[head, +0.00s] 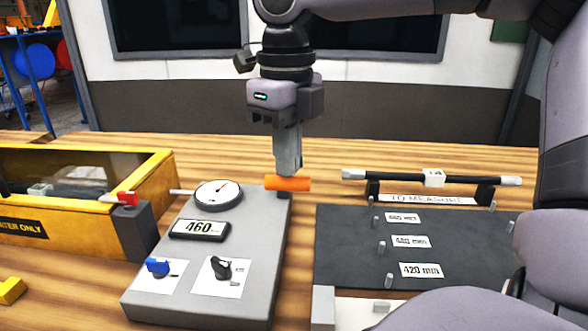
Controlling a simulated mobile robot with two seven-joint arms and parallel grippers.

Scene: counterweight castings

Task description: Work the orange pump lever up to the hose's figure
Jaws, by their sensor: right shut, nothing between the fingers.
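The orange pump lever (287,184) lies level at the back right corner of the grey pump unit (195,291). My right gripper (288,168) points down with its fingers shut and empty, right at the lever; I cannot tell whether they touch it. A small display (199,229) on the unit reads 460. My left gripper is not in view.
A blue knob (157,267) and a black knob (220,267) sit at the unit's front. A yellow-framed tank (140,195) with a red-handled valve (126,198) stands left. A dark mat (345,250) with pegs and millimetre cards, one reading 420 mm, lies right.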

